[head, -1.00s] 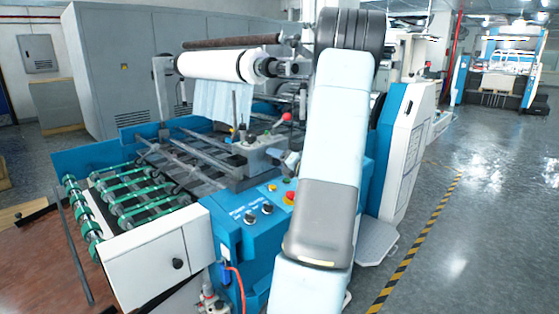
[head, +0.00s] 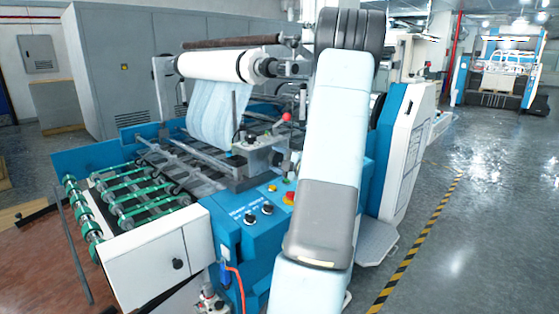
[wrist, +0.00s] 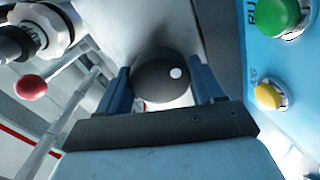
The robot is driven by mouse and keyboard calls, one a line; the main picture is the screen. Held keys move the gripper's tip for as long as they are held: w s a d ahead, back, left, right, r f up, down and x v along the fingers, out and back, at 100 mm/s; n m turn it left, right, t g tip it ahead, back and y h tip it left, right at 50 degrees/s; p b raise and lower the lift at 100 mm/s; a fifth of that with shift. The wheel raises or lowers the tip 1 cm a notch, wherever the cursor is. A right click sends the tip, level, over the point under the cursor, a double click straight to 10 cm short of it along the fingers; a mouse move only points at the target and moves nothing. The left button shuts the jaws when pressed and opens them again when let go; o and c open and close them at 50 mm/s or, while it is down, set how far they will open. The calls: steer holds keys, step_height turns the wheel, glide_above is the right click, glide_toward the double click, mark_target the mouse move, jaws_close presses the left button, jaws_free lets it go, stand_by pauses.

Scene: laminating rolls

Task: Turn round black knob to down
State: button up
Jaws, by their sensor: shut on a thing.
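The round black knob (wrist: 157,78) sits between the two dark blue fingers of my gripper (wrist: 160,88) in the wrist view. The gripper is shut on it. A white dot on the knob's face lies right of its middle and a little above it. In the head view my arm hides the gripper and this knob.
A red ball lever (wrist: 31,87) stands left of my gripper, with a green button (wrist: 278,15) and a yellow button (wrist: 270,96) at the right. Two other dark knobs (head: 250,218) sit on the blue panel. A white roll (head: 210,65) hangs above the machine.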

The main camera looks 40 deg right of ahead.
steer(key=shift+s+a+f+m, duration=0.1)
steer(key=shift+f+m, duration=0.2)
steer(key=shift+m, duration=0.4)
steer(key=o, duration=0.8)
steer(key=shift+c, duration=0.2)
steer(key=shift+o, duration=1.3)
steer(key=shift+r, duration=0.1)
steer(key=shift+r, duration=0.1)
steer(key=s+d, duration=0.1)
steer(key=s, duration=1.2)
steer(key=shift+s, duration=0.3)
